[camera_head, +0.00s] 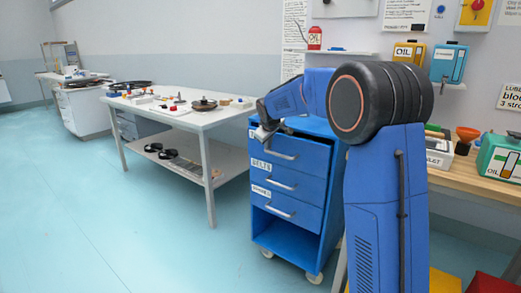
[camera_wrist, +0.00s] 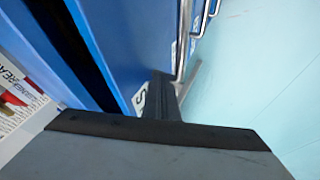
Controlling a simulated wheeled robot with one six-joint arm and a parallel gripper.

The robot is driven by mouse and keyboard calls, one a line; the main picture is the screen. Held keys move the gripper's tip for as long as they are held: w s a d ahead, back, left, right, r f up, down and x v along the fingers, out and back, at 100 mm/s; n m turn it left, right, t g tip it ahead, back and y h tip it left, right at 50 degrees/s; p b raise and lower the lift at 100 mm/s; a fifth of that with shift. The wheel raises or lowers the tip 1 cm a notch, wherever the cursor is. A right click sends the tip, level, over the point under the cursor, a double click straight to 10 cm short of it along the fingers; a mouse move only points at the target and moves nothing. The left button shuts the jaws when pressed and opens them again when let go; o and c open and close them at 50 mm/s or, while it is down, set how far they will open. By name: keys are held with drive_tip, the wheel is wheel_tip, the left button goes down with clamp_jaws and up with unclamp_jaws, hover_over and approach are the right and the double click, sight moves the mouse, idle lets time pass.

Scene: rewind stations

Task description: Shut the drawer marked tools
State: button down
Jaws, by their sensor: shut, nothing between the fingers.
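The blue drawer cabinet (camera_head: 284,235) stands on casters in the middle of the head view. Its top drawer (camera_head: 298,154) has a bar handle and a white label mostly hidden behind my gripper (camera_head: 264,133). The second drawer reads BELTS; the third label is too small to read. In the wrist view my gripper (camera_wrist: 166,90) is shut and empty, its tip close against a blue drawer front (camera_wrist: 135,40) beside a label showing only an S-like letter. A dark gap shows left of that front, so this drawer seems slightly open. I cannot tell whether the tip touches.
A white workbench (camera_head: 205,118) with small parts stands left of the cabinet. A wooden bench (camera_head: 465,178) with oil cans is at right, partly behind my arm. Handles stick out from the drawer fronts. The turquoise floor (camera_head: 110,215) in front and left is clear.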

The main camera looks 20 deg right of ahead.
drive_tip(key=shift+w+d+r, duration=0.1)
drive_tip(key=shift+w+d, duration=0.4)
drive_tip(key=shift+d, duration=0.1)
drive_tip(key=shift+d+r, duration=0.1)
drive_tip(key=shift+r, duration=0.05)
